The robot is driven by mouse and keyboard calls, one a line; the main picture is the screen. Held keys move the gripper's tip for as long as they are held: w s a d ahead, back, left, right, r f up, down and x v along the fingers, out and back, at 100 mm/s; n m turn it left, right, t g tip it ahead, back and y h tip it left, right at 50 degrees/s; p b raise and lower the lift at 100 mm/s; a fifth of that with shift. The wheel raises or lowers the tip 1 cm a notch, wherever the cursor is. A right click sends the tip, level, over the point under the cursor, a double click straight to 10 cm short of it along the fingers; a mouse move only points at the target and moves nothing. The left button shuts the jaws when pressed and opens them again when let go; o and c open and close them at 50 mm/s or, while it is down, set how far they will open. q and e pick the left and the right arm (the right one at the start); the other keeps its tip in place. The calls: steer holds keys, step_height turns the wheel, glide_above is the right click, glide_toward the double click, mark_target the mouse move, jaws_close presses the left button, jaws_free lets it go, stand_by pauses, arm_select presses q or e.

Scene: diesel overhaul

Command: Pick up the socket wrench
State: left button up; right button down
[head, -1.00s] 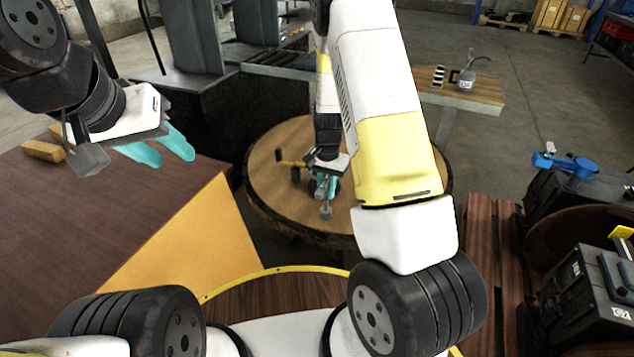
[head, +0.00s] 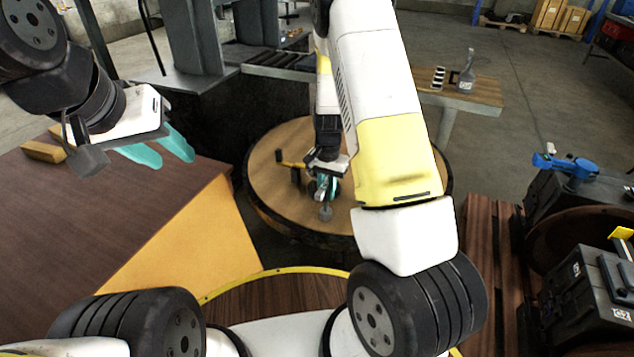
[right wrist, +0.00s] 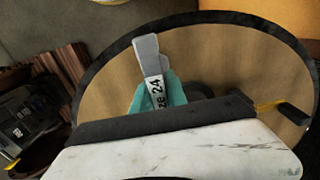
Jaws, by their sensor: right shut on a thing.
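My right gripper (head: 324,187) is over the round wooden table (head: 272,200), its teal fingers shut on a grey tool that I take to be the socket wrench (right wrist: 149,58). In the right wrist view, its grey end sticks out past the fingers, and a white label on it reads partly "ze 24". In the head view, the grey end (head: 325,213) points toward me; the rest is hidden by the gripper. I cannot tell whether it touches the tabletop. My left gripper (head: 160,150) is open and empty above the brown table at left.
A yellow and black handle (head: 290,164) shows behind the right gripper, also in the wrist view (right wrist: 290,112). A brown table (head: 110,220) stands left, with a wooden block (head: 43,151). A bottle (head: 466,75) stands on the back bench. Black cases (head: 590,285) are at right.

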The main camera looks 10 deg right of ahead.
mark_target(326, 184)
steer(key=shift+r, duration=0.55)
steer(key=r, duration=0.1)
steer(key=s+r, duration=0.1)
steer(key=shift+a+r, duration=0.15)
steer(key=shift+r, duration=0.15)
steer(key=s+a+r, duration=0.1)
steer(key=s+a, duration=0.2)
steer(key=s, duration=1.1)
steer(key=shift+s+a+r, duration=0.15)
steer(key=shift+s+a, duration=0.1)
steer(key=shift+a, duration=0.1)
stand_by(0.5)
